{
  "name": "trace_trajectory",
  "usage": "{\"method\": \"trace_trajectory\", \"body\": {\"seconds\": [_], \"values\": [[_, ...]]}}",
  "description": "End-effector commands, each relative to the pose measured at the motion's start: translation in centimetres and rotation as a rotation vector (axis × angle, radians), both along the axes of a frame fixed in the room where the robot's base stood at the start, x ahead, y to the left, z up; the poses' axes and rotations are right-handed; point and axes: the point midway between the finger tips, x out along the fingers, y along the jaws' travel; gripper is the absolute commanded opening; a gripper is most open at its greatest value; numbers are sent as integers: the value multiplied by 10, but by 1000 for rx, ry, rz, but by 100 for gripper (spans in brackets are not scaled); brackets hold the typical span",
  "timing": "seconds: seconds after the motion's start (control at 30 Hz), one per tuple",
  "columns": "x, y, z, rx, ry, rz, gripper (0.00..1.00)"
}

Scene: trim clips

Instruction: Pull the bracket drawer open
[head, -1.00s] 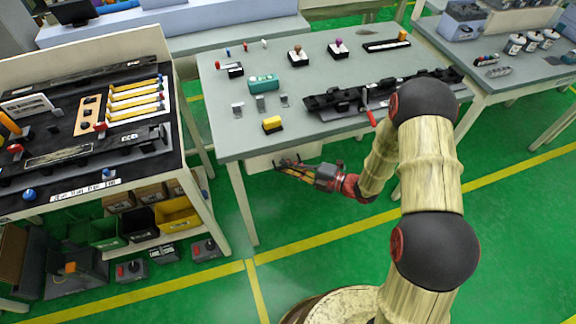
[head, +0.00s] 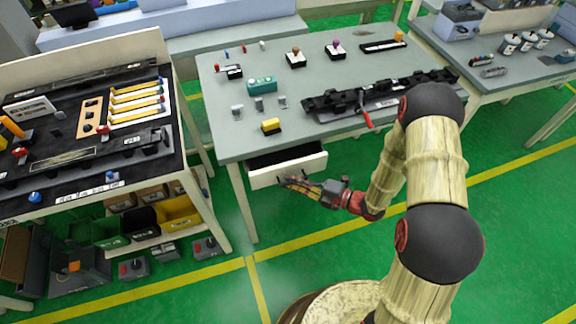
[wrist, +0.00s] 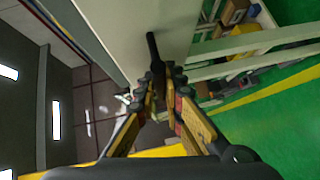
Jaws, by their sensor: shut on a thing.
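The bracket drawer (head: 262,178) is a pale drawer under the grey workbench's front edge in the head view. It stands partly open and its dark inside shows. My gripper (head: 284,181) is at the drawer's front face, shut on its handle. In the wrist view my gripper's fingers (wrist: 160,88) close around the dark bar handle (wrist: 153,50), which stands out from the pale drawer front (wrist: 128,28). The drawer's contents cannot be made out in the wrist view.
The grey workbench (head: 225,143) carries small brackets, a yellow-and-black block (head: 271,125) and a long black fixture (head: 385,95). A cart with bins (head: 180,212) stands at left. Green floor in front of the drawer is clear.

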Motion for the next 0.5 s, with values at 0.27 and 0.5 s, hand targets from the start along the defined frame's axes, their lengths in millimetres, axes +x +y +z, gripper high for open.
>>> {"method": "trace_trajectory", "body": {"seconds": [0.27,0.5], "values": [[-74,-22,3,3,9,-6,0],[-112,-32,2,3,5,-3,0]]}}
